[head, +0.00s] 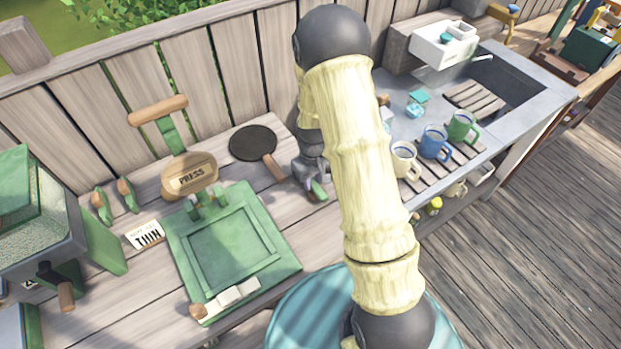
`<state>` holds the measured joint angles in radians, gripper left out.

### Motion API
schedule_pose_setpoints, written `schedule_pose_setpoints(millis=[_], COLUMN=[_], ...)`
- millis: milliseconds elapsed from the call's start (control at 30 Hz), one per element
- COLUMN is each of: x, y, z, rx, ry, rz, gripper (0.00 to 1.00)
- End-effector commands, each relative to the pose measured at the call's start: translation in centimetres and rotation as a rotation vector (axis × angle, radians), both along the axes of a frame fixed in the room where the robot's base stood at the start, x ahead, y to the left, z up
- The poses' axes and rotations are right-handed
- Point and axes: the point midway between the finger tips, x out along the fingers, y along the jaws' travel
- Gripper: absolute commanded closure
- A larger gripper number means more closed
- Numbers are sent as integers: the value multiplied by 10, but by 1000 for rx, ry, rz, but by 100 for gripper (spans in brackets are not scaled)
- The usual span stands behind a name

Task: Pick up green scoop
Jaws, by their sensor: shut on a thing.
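My gripper (314,186) is low over the wooden counter, just right of the black pan's handle, partly hidden behind my pale, log-like arm. It is shut on a small green thing (318,189), which I take to be the green scoop. Only a bit of it shows between the fingers, so its full shape is hidden. I cannot tell whether it touches the counter.
Several mugs, including a blue one (434,143), stand on slats at right. A plank fence (150,90) runs behind.

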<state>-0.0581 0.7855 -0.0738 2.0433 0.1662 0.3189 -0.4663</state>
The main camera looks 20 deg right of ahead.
Motion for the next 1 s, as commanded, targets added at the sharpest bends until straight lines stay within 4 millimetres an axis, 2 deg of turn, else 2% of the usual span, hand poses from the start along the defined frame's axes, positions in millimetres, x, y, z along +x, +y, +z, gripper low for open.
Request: schedule_pose_setpoints(millis=[167,600,733,1000], x=[1,1,0,0], y=[0,0,0,0], z=[16,89,97,98], rx=[-1,0,0,0], ry=[-4,-4,-2,-1], rz=[1,0,0,0], gripper=[100,100,100,100])
